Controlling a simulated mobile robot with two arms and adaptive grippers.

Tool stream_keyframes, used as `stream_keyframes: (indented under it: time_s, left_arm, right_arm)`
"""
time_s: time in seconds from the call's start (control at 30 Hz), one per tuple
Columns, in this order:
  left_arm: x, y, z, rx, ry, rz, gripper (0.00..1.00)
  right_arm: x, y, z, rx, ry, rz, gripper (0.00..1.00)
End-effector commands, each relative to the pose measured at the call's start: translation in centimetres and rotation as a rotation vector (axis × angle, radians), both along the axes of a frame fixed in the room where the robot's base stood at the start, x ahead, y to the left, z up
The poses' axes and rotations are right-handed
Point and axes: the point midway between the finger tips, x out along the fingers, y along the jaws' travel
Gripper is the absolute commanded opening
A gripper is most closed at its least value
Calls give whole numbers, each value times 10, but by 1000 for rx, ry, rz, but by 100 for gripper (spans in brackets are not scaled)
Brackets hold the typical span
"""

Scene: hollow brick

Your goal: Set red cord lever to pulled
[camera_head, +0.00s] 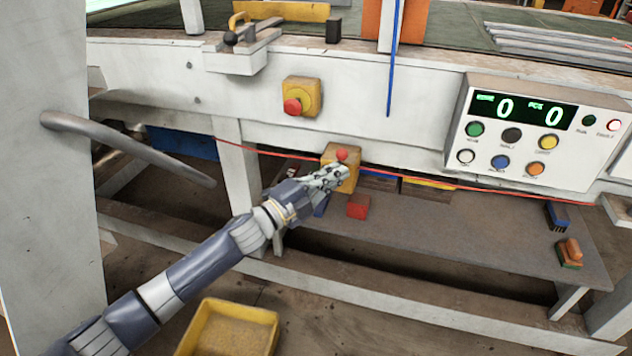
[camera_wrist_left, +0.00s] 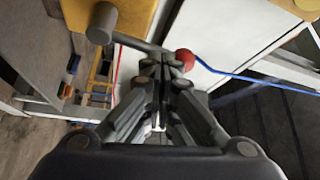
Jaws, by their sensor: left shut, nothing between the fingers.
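The cord switch is a yellow box (camera_head: 353,178) under the white machine panel, with a lever ending in a red ball (camera_head: 342,154). The red cord (camera_head: 440,184) runs out from both sides of the box. In the left wrist view the grey lever rod (camera_wrist_left: 138,43) ends in the red ball (camera_wrist_left: 185,59). My left gripper (camera_head: 343,172) is shut and empty in front of the box, just below the ball. In the wrist view its fingertips (camera_wrist_left: 162,64) are beside the rod and ball; I cannot tell if they touch. My right gripper is not in view.
A yellow box with a red button (camera_head: 301,97) is on the panel above. A control box (camera_head: 535,130) with two zeros is to the right. A low grey shelf (camera_head: 440,225) holds a red block (camera_head: 357,207) and brushes. A yellow bin (camera_head: 230,330) stands on the floor.

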Motion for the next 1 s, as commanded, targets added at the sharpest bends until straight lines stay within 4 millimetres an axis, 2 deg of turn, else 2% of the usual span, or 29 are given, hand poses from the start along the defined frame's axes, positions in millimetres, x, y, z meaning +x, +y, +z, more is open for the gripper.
stream_keyframes:
  time_s: [0.2,0.47,0.67,1.0]
  left_arm:
    - [6,-8,-1,-1,1,0,0]
    - [5,-5,-2,-1,1,1,0]
    - [-12,14,-7,1,2,0,0]
    - [-59,65,-16,0,3,0,0]
  right_arm:
    - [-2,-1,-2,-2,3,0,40]
    - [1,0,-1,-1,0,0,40]
    - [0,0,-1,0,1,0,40]
    - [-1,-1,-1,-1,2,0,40]
